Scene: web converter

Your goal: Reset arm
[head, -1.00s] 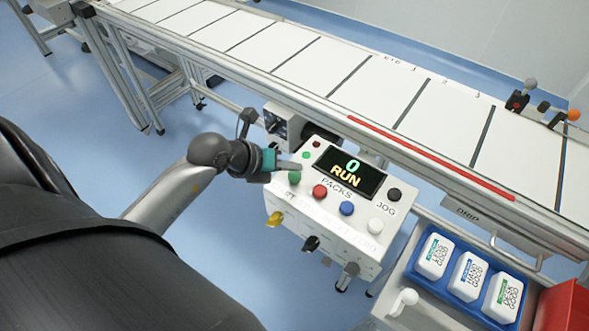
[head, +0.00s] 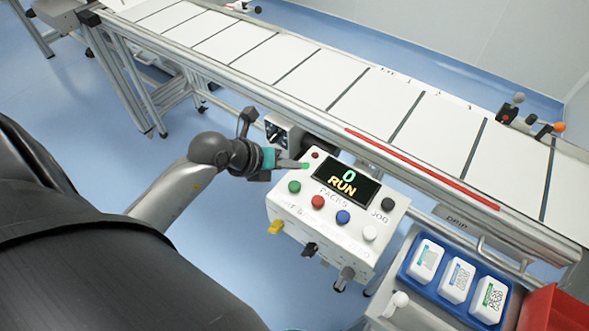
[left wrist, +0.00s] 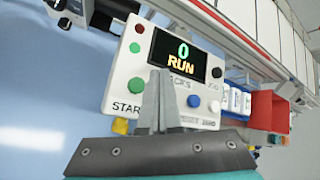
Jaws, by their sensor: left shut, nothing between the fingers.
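A white control box (head: 313,222) carries a dark display (head: 347,184) reading "0 RUN". On its top are green (head: 294,187), red (head: 317,201), blue (head: 343,217), white (head: 370,233) and black (head: 387,204) buttons. My left gripper (head: 300,165) is shut and empty. In the head view its tips are at the box's left back corner, beyond the green button. The left wrist view shows the closed fingers (left wrist: 158,100) in front of the box face, with the green button (left wrist: 134,83) clear to their left. The red button is hidden there. My right gripper does not show.
A long conveyor with white panels (head: 360,98) and a red strip (head: 425,170) runs behind the box. A blue tray (head: 408,273) with three white packs and a red bin (head: 555,305) stand at the right. Several knobs (head: 311,249) stick out from the box front. Blue floor is open at left.

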